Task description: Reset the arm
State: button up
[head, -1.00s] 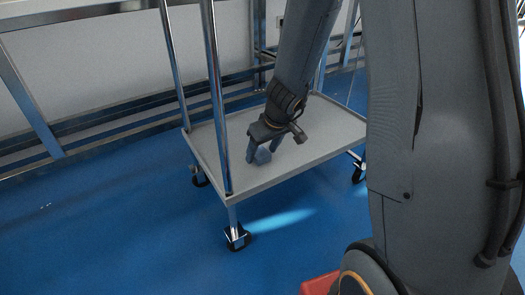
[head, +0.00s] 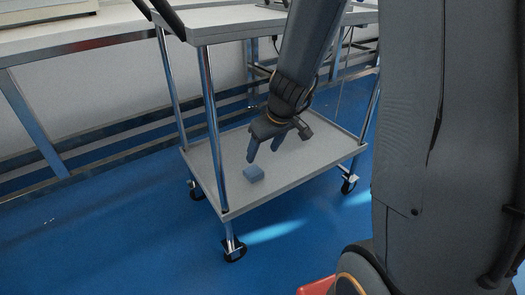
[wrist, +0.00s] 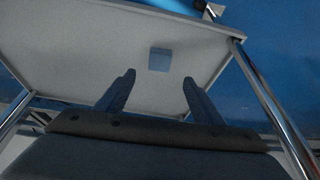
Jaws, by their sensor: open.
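My gripper (head: 264,148) is open and empty above the lower shelf of the cart. A small blue block (head: 254,174) lies on that shelf, below and slightly left of the fingertips, apart from them. In the wrist view the block (wrist: 159,60) lies on the shelf beyond my two spread fingers (wrist: 158,85), with clear space between it and them.
The cart's lower shelf (head: 300,172) is otherwise bare. A metal post (head: 212,130) stands left of my gripper, and the upper shelf (head: 240,29) is above. A long bench (head: 70,40) runs behind at left. Blue floor (head: 110,230) is open in front.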

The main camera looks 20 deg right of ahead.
dwell(0.4)
jog(key=s+a+r+m+g+h, duration=0.1)
jog(key=s+r+m, duration=0.1)
jog(key=s, duration=0.5)
jog(key=s+a+r+m+g, duration=0.1)
jog(key=s+a+r, duration=0.1)
jog(key=s, duration=0.5)
jog(key=s+a+r+n+g+y+p, duration=0.1)
jog(key=s+a+r+n, duration=0.3)
jog(key=s+a, duration=0.5)
jog(key=s+a+r+n+g, duration=0.1)
jog(key=s+a+r+n, duration=0.1)
jog(key=s+a+r, duration=0.7)
jog(key=d+r+m+p, duration=0.2)
jog(key=d+r+p, duration=0.4)
jog(key=p, duration=0.6)
jog(key=w+d+r+m+h+p, duration=0.1)
jog(key=d+r+m+p, duration=0.1)
jog(key=d+r+p, duration=0.4)
jog(key=d+r+m+p, duration=0.2)
jog(key=d+r+p, duration=0.5)
jog(key=r+p, duration=0.6)
jog(key=shift+w+r+m+p, duration=0.2)
jog(key=shift+w+m+p, duration=0.15)
jog(key=shift+p, duration=3.4)
